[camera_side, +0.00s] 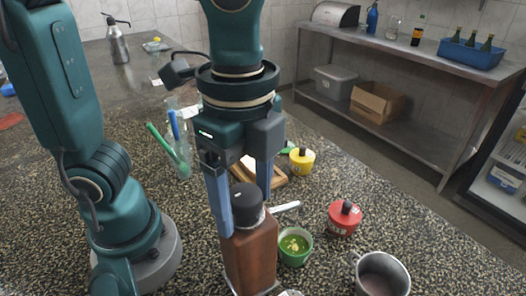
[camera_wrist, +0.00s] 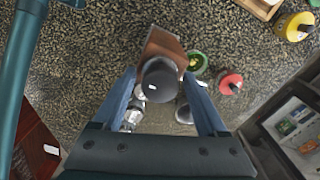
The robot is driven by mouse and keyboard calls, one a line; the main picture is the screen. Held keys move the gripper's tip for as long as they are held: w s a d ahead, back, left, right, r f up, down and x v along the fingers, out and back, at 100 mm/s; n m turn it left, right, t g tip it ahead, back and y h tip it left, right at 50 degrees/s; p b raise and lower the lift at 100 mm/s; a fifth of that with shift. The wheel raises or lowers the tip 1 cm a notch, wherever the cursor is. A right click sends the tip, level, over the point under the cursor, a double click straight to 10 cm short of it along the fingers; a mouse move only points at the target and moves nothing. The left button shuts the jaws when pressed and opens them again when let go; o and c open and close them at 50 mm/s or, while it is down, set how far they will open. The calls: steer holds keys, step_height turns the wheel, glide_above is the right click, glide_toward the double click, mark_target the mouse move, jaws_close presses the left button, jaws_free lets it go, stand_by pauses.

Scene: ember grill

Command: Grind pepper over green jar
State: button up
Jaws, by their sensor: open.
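The pepper mill (camera_side: 252,252) is a brown wooden block-like body with a black cap, standing on the speckled counter; it also shows in the wrist view (camera_wrist: 165,42). My gripper (camera_side: 246,212) points down over it, open, with one blue finger on each side of the cap. In the wrist view my gripper (camera_wrist: 160,76) has the black cap between its fingers; whether they touch it I cannot tell. The green jar (camera_side: 295,258) stands open just right of the mill, with green contents.
A red jar (camera_side: 343,219) and a yellow jar (camera_side: 301,161), both with black knobs, stand to the right and behind. A metal pot (camera_side: 382,274) is at the front right. A wooden board (camera_side: 272,181) and a glass with green and blue utensils (camera_side: 178,150) lie behind my gripper.

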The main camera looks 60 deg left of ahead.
mark_target(244, 192)
steer(key=n, duration=1.4)
steer(key=shift+n, duration=0.4)
steer(key=n, duration=0.5)
steer(key=shift+r, duration=3.5)
steer(key=shift+o, duration=0.5)
